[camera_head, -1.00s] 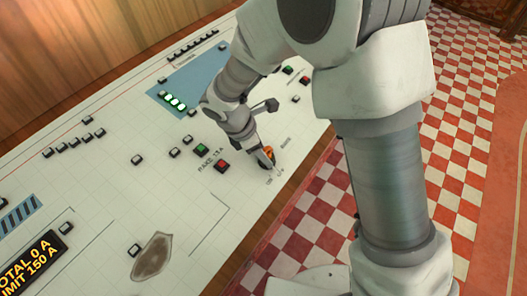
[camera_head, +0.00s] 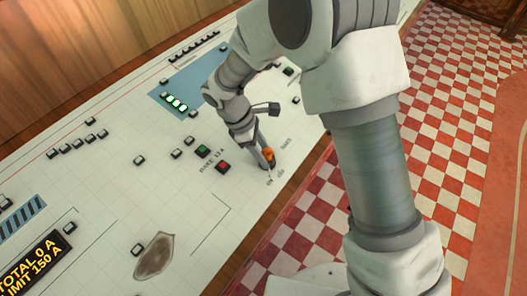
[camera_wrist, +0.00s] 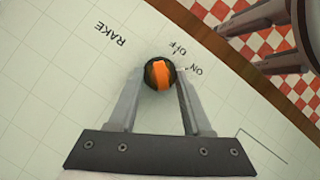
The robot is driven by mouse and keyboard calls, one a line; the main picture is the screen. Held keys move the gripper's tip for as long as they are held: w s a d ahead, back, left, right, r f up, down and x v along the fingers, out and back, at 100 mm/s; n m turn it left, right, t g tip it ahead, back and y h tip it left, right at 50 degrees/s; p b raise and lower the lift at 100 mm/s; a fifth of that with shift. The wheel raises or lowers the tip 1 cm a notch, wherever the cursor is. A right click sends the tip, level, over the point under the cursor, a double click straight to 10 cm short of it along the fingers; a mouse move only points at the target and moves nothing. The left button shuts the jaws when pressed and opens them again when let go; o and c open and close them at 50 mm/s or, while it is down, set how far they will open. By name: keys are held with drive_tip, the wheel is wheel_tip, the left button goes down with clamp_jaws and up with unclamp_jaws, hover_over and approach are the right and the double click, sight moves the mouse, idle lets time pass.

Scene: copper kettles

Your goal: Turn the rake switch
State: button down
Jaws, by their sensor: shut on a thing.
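The rake switch (camera_wrist: 161,76) is a round black knob with an orange bar, on the white panel beside the printed word RAKE. In the wrist view its bar runs nearly up and down the picture. The marks OFF and ON are at its upper right; I cannot tell which one the bar points to. My gripper (camera_wrist: 159,84) is shut on the switch, one grey finger on each side. In the head view the switch (camera_head: 270,155) shows orange beside my gripper (camera_head: 266,160), near the panel's front edge, and the fingers partly hide it.
A green button (camera_head: 203,151) and a red button (camera_head: 223,167) sit left of the switch. A lit display (camera_head: 35,262) reads TOTAL 0 A and LIMIT 150 A. Other small buttons dot the panel. Beyond its wooden edge is a red and white checked floor (camera_head: 464,110).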

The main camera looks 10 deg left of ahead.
drive_tip(key=shift+m, duration=0.3)
idle(0.4)
drive_tip(key=shift+c, duration=1.7)
unclamp_jaws()
drive_tip(key=w+p+v, duration=0.1)
drive_tip(key=p+v, duration=0.1)
drive_tip(key=v, duration=1.5)
drive_tip(key=shift+s+r, duration=0.2)
drive_tip(key=shift+s, duration=0.15)
